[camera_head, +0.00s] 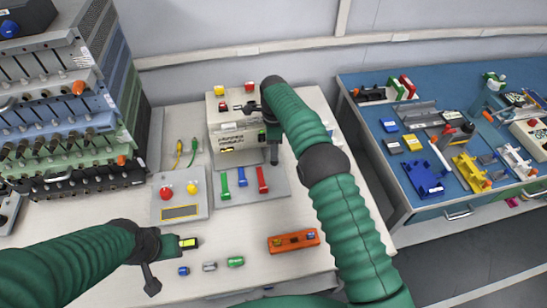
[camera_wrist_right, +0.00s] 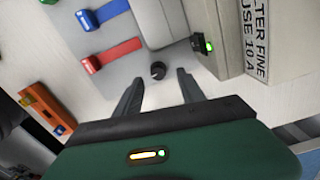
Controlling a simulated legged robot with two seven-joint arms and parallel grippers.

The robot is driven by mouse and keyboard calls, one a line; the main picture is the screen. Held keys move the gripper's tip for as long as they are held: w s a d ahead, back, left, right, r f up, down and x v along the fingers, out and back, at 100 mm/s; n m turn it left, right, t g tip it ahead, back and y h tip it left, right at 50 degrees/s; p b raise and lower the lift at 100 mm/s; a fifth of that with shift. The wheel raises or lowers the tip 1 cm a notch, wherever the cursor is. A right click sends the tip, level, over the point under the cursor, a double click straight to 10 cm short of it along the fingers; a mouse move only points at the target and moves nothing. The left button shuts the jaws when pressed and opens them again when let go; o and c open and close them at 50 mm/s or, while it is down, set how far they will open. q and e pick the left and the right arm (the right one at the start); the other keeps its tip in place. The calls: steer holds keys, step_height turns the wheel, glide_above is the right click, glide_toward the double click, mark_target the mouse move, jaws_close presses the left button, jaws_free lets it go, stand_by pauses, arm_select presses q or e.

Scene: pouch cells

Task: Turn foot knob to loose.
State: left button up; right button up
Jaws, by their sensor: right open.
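A small round black knob (camera_wrist_right: 158,70) with a pale mark stands on the grey plate in the right wrist view. It shows between and just beyond the fingertips of my right gripper (camera_wrist_right: 160,79), which is open and empty. I cannot tell the height gap between fingers and knob. In the head view my right gripper (camera_head: 268,132) is over the front right of the beige box (camera_head: 228,138), and the knob cannot be made out there. My left gripper (camera_head: 180,244) is over the table at lower left; its fingers are not clear.
Green, blue and red levers (camera_head: 262,180) lie on the grey plate (camera_head: 280,190). A box with red and yellow buttons (camera_head: 180,205) stands left of it. An orange block (camera_head: 293,241) lies in front. A rack (camera_head: 60,130) stands left; a blue bench (camera_head: 400,175) with parts stands right.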

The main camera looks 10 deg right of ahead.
steer(key=f, duration=0.4)
steer(key=shift+s+a, duration=0.15)
steer(key=shift+s, duration=0.1)
steer(key=shift+w+d+f, duration=0.1)
steer(key=shift+d+f, duration=0.1)
steer(key=shift+f, duration=0.25)
steer(key=shift+a+r, duration=0.1)
steer(key=shift+r, duration=0.05)
jaws_close()
